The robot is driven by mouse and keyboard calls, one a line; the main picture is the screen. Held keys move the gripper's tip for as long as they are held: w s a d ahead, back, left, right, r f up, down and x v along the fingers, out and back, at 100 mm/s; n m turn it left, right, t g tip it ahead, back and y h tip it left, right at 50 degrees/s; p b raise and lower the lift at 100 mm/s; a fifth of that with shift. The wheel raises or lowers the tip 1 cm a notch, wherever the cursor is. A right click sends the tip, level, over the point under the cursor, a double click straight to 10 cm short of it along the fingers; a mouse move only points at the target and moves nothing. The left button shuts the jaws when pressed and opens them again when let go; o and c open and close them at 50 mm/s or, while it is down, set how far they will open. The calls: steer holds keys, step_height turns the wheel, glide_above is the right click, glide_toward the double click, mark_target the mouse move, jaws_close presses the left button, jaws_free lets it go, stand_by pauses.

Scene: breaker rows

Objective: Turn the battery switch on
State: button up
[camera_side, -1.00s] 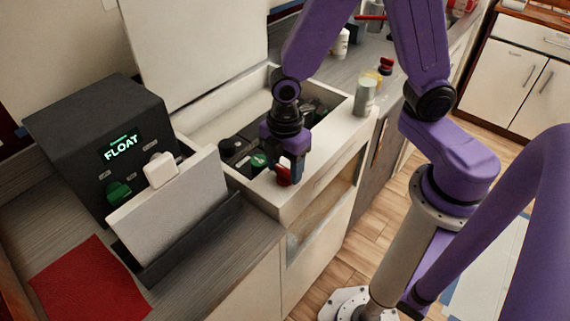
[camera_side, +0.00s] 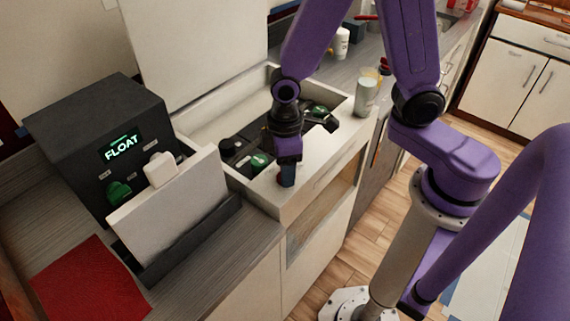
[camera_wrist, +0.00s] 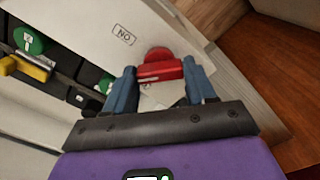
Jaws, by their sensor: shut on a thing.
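The red battery switch (camera_wrist: 158,64) sits on the white panel top (camera_wrist: 75,22) in the wrist view, with a round red base and a raised red handle bar. A small label (camera_wrist: 124,35) beside it reads as "NO" from this angle. My gripper (camera_wrist: 160,80) has its blue fingers on either side of the handle and is shut on it. In the side view my gripper (camera_side: 287,178) points down at the front ledge of the white box, and its fingers hide the switch.
Green round knobs (camera_side: 259,162) and black parts sit in the open white box behind my gripper. A grey cup (camera_side: 366,96) stands at the box's right corner. A dark unit (camera_side: 100,140) showing "FLOAT" stands left, with a white upright board (camera_side: 172,215) before it.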

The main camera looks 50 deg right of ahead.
steer(key=m, duration=0.5)
steer(key=shift+m, duration=2.5)
steer(key=o, duration=1)
steer(key=shift+o, duration=0.2)
steer(key=shift+r, duration=0.1)
steer(key=shift+r, duration=0.65)
step_height(320, 180, up, 16)
